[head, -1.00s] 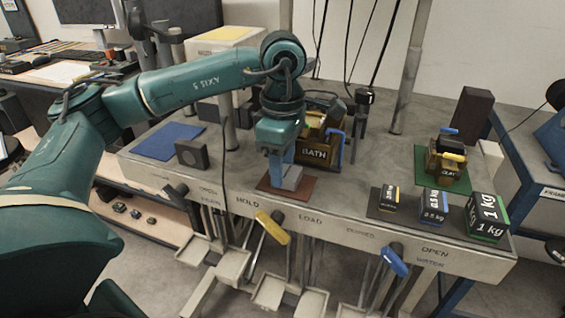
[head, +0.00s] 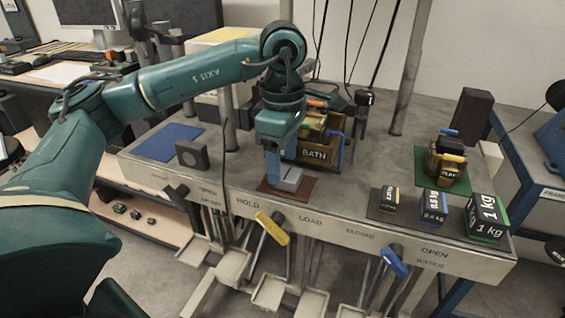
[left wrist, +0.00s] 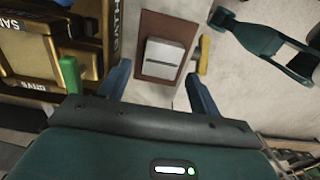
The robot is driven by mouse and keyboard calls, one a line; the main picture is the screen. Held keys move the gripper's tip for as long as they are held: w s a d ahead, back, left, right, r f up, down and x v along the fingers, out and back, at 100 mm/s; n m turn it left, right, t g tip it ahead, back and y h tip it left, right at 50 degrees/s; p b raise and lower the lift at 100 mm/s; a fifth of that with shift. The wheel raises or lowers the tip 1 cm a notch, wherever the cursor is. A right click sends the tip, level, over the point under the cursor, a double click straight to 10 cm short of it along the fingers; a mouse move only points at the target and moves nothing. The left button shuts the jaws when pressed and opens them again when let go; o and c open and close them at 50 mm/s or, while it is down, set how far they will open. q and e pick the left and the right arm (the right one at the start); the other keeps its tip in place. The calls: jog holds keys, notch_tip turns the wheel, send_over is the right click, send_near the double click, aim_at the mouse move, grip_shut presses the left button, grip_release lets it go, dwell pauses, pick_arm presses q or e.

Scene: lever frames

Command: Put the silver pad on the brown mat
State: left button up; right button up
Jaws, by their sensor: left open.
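The silver pad (head: 288,181) lies on the brown mat (head: 306,189) near the front edge of the workbench. In the left wrist view the pad (left wrist: 164,58) lies within the outline of the mat (left wrist: 168,22), with brown showing around it. My left gripper (head: 273,166) is just beside the pad, its blue fingers pointing down and partly overlapping the pad's left side in the head view. In the left wrist view the fingers (left wrist: 158,78) are spread apart with nothing held between them. My right gripper is not in view.
A box marked BATH (head: 314,153) stands right behind the mat. A blue mat (head: 170,142) and a dark block (head: 192,155) are to the left. Marked weights, including a 1 kg block (head: 487,218), stand at right. A yellow-handled lever (head: 272,228) hangs at the front.

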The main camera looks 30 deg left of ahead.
aim_at(283, 172)
pick_arm(q)
notch_tip(283, 172, up, 10)
jog(key=p, duration=0.1)
jog(key=shift+r+p, duration=0.25)
jog(key=shift+p, duration=0.15)
